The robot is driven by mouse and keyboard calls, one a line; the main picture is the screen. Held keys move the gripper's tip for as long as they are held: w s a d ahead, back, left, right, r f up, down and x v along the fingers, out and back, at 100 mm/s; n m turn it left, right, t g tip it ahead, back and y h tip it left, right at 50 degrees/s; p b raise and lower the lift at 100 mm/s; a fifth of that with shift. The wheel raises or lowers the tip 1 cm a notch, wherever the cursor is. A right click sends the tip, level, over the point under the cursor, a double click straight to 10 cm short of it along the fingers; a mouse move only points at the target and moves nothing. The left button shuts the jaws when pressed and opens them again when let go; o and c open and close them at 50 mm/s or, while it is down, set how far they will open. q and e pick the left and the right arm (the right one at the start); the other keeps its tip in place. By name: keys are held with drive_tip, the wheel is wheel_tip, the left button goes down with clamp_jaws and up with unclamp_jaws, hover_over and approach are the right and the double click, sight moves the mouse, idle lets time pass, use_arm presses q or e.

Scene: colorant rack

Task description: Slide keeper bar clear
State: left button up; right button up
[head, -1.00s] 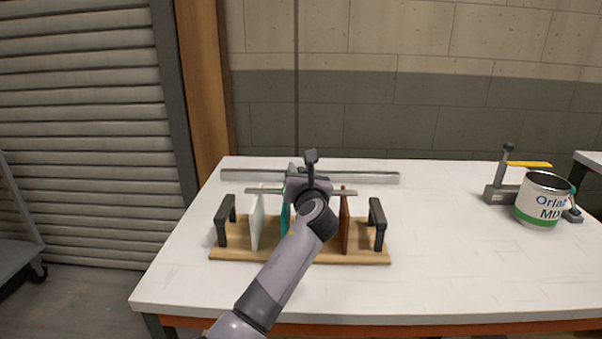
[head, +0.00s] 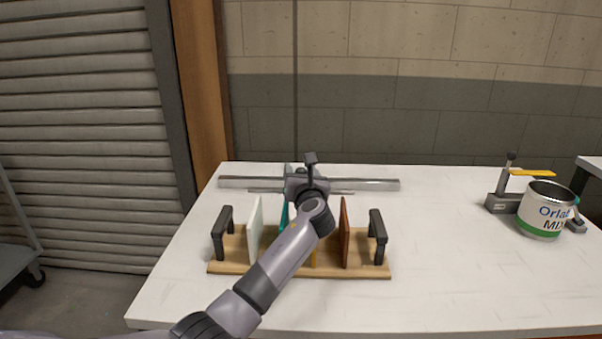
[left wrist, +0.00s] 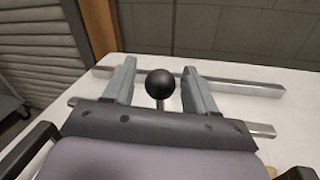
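The keeper bar (head: 345,192) is a thin grey metal bar lying crosswise beyond the rack (head: 232,268). It shows on both sides of my left gripper (head: 303,178), which hides its middle in the head view. In the left wrist view the keeper bar (left wrist: 262,130) passes beneath the gripper, and a round black knob (left wrist: 160,84) on a short post stands between the spread fingers (left wrist: 158,75), with visible gaps on both sides. The rack has a wooden base, black end handles and upright panels: white (head: 255,230), teal, yellow and brown (head: 344,232). My right gripper is not in view.
A long square metal rail (head: 375,184) lies across the table just behind the keeper bar. A labelled can (head: 543,212) and a grey clamp with a yellow lever (head: 532,173) stand at the right. The white table (head: 450,260) is clear between rack and can.

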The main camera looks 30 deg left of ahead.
use_arm(q)
drive_tip(key=v, duration=0.7)
drive_tip(key=shift+p, duration=0.35)
